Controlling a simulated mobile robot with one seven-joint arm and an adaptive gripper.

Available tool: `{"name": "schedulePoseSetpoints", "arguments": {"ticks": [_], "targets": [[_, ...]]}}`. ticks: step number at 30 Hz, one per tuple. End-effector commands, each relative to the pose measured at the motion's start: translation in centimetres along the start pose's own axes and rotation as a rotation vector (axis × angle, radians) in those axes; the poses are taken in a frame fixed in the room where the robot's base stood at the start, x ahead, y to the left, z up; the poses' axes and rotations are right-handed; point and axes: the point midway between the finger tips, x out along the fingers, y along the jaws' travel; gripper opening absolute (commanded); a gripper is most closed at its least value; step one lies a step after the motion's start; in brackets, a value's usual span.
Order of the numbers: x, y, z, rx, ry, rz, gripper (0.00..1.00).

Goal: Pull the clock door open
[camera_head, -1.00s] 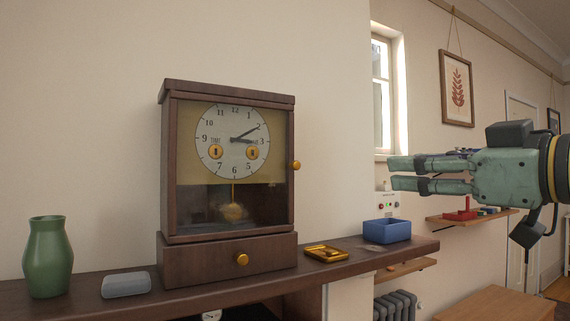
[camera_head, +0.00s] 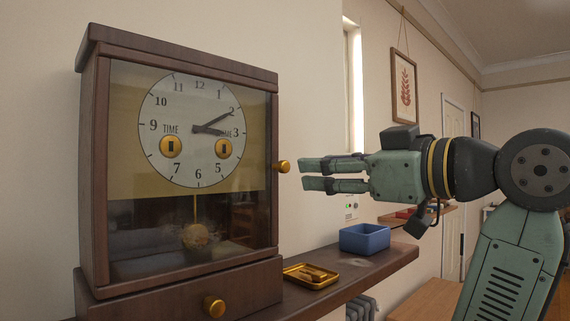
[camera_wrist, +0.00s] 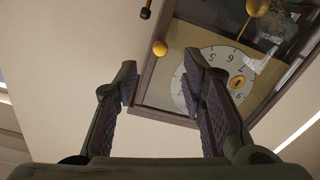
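The clock (camera_head: 190,125) is a dark wooden case with a glass-fronted door, a white dial and a pendulum, standing on the shelf at the left. The door looks shut. Its round brass knob (camera_head: 281,167) sticks out at the door's right edge; the knob also shows in the wrist view (camera_wrist: 160,48). My gripper (camera_head: 301,175) is open and empty, pointing left, a little to the right of the knob and apart from it in the head view. In the wrist view my fingers (camera_wrist: 158,80) are spread, with the knob beyond their tips.
A lower brass drawer knob (camera_head: 214,306) sits on the clock's base. A small brass tray (camera_head: 311,276) with items in it and a blue box (camera_head: 364,239) stand on the shelf (camera_head: 385,262) to the right. The space between gripper and knob looks clear.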

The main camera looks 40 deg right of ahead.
Motion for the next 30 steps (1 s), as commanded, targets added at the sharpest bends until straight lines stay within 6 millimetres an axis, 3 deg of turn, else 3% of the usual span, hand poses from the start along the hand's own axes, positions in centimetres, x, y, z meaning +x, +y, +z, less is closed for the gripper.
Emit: {"name": "schedulePoseSetpoints", "arguments": {"ticks": [6, 12, 24, 30], "targets": [[4.5, 0.0, -0.2, 0.001, -0.001, -0.004, 0.37], [7.0, 0.0, -0.1, 0.001, -0.001, -0.003, 0.37], [7.9, 0.0, 0.0, 0.000, 0.000, -0.001, 0.37], [7.8, 0.0, 0.0, 0.000, 0.000, -0.001, 0.25]]}}
